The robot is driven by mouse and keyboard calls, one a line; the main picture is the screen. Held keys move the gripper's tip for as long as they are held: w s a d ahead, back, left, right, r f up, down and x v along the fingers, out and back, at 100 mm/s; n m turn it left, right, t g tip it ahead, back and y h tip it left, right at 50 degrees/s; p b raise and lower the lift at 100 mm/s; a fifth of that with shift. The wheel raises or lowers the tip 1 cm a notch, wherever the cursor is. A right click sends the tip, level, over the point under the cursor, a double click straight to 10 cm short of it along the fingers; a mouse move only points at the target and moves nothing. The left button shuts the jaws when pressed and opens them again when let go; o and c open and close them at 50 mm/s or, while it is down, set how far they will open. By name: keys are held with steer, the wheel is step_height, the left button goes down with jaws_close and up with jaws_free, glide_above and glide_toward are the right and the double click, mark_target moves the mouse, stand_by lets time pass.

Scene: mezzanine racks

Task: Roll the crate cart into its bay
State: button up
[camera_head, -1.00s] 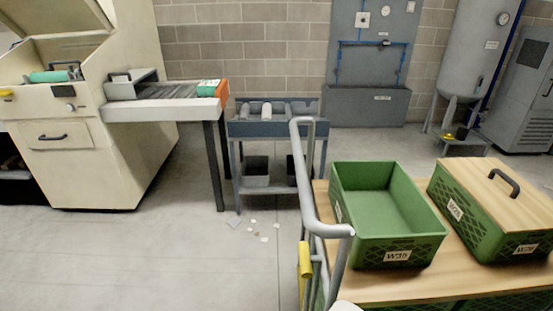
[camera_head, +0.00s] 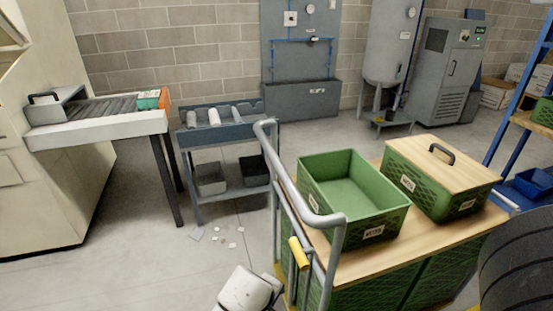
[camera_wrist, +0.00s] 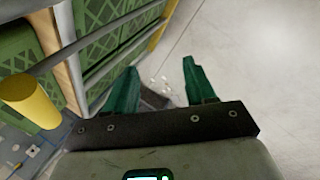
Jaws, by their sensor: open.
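The crate cart (camera_head: 440,227) has a wooden top and stands at the lower right of the head view. An open, empty green crate (camera_head: 385,226) and a green crate with a wooden lid (camera_head: 455,197) sit on it. Its grey tube handle (camera_head: 288,183) is on the near left end, with a yellow grip (camera_head: 299,253) below it. The yellow grip also shows at the left of the wrist view (camera_wrist: 28,100). My gripper (camera_wrist: 160,72) is open and empty, with green fingers, to the right of the grip and apart from it. The bay cannot be made out.
A roller table (camera_head: 100,118) and a grey tool trolley (camera_head: 225,135) stand left of the cart, with scraps on the floor nearby. A blue rack (camera_head: 507,110) and dark tyres (camera_head: 520,260) are close at right. The floor at lower left is clear.

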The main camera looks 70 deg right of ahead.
steer(key=w+d+r+m+g+h+p, duration=0.1)
steer(key=w+d+r+g+h, duration=0.2)
steer(key=d+r, duration=0.45)
steer(key=w+d+r+m+g+h+p, duration=0.1)
steer(key=w+d+r+m+h+p, duration=0.2)
steer(key=w+r, duration=0.5)
steer(key=w+d+r+g+h, duration=0.2)
steer(key=d+r+g+h, duration=0.1)
steer(key=d+r, duration=0.55)
steer(key=r+p+x, duration=0.1)
steer(key=p+x, duration=0.1)
steer(key=x, duration=0.6)
steer(key=shift+s, duration=0.45)
steer(key=shift+c, duration=0.3)
jaws_close()
